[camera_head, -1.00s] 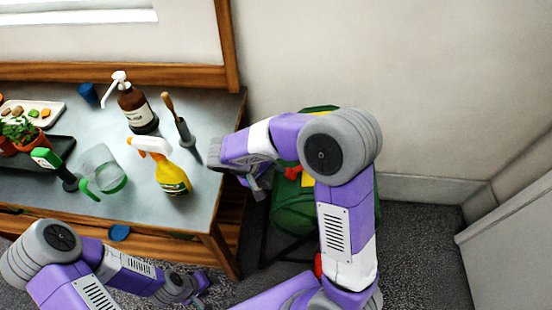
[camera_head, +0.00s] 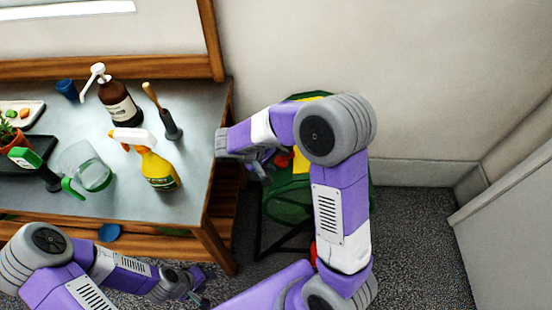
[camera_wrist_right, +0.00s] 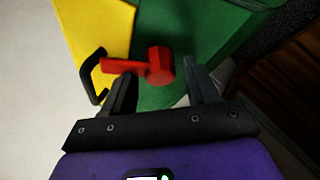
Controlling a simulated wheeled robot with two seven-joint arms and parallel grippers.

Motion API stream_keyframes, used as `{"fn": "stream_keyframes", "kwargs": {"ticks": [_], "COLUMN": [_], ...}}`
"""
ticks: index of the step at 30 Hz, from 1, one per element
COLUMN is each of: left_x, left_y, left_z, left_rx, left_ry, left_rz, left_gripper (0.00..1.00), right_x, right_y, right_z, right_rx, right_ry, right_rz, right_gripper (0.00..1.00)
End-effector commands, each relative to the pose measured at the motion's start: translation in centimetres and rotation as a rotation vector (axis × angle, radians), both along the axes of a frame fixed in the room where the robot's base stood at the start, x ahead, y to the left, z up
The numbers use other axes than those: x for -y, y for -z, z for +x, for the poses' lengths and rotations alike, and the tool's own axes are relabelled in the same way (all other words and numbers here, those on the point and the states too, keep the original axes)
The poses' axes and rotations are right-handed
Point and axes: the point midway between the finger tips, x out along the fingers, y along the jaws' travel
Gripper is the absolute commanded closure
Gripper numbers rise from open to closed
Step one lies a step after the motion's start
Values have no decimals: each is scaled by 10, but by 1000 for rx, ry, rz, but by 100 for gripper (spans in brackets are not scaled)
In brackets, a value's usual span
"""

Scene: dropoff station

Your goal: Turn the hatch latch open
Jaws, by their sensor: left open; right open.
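The hatch latch is a red lever with a round red hub (camera_wrist_right: 160,66), set on a green body (camera_wrist_right: 215,25) with a yellow panel (camera_wrist_right: 95,25). In the head view the red latch (camera_head: 283,159) shows partly behind my right arm, on the green unit (camera_head: 288,208) beside the table. My right gripper (camera_head: 264,170) is at the latch; in the right wrist view its open fingers (camera_wrist_right: 160,72) lie to either side of the hub, and contact cannot be told. My left gripper (camera_head: 203,287) is open and empty, low in front of the table.
A black handle (camera_wrist_right: 95,76) stands out by the yellow panel, close to a right gripper finger. The table (camera_head: 200,190) at left holds a spray bottle (camera_head: 158,172), a pump bottle (camera_head: 118,102) and other items. The wall is behind; a pale cabinet (camera_head: 510,220) is at right.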

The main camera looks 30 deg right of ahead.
Motion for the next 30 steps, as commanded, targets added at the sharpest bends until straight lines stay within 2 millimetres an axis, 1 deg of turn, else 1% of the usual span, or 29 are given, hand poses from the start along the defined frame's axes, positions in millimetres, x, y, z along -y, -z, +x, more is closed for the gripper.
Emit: {"fn": "stream_keyframes", "kwargs": {"ticks": [1,11,20,26,30], "left_x": [0,0,0,0,0], "left_y": [0,0,-5,-17,-30], "left_z": [0,0,0,0,0], "left_rx": [0,0,0,0,0], "left_ry": [0,0,0,0,0], "left_rz": [0,0,0,0,0], "left_gripper": [57,57,57,57,57], "right_x": [0,0,0,0,1], "right_y": [0,0,-2,-3,-5], "right_z": [0,0,0,0,0], "right_rx": [0,0,-21,-84,-152], "right_ry": [0,0,-25,-98,-176], "right_rz": [0,0,15,54,95], "right_gripper": [46,97,97,97,97]}}
